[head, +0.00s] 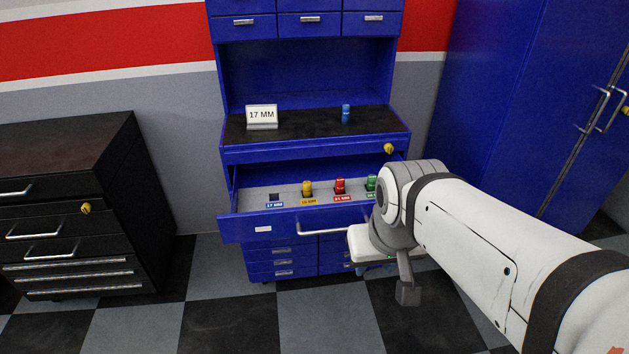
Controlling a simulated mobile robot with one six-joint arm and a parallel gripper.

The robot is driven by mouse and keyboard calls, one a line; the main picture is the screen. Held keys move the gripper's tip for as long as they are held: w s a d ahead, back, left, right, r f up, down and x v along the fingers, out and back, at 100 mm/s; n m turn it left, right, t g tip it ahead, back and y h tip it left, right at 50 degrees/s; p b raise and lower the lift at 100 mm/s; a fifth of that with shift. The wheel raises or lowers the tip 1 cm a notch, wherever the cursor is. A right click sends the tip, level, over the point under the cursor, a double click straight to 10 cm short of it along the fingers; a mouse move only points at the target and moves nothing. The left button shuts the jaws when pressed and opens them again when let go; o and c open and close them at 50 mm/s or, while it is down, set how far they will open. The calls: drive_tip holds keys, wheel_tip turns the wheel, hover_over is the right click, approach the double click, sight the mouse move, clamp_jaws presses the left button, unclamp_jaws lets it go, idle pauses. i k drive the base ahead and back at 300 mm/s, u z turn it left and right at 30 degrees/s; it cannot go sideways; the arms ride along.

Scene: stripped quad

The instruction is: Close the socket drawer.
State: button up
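The socket drawer (240,231) of the blue cabinet is pulled open. Its grey tray (255,190) holds a yellow socket (307,187), a red socket (340,186) and a green socket (371,183), each behind a coloured label. The slot at the blue "17 MM" label (275,204) is empty. The drawer's bar handle (320,232) is partly hidden at its right end by my arm. My gripper (407,292) is in front of the drawer's right end, lower than the handle. Its fingers are mostly hidden, and I cannot tell whether it touches the drawer.
A blue socket (346,114) stands on the dark worktop (300,121), right of a "17 MM" sign (262,116). A black drawer cabinet (70,190) stands left, a tall blue locker (520,100) right. The checkered floor (230,310) in front is clear.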

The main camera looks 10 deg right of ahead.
sight(269, 202)
drive_tip(key=z, duration=0.1)
drive_tip(key=i, duration=1)
drive_tip(key=z, duration=1.6)
drive_tip(key=k, duration=1.2)
drive_tip(key=u, duration=1)
drive_tip(key=i, duration=1)
drive_tip(key=u, duration=0.05)
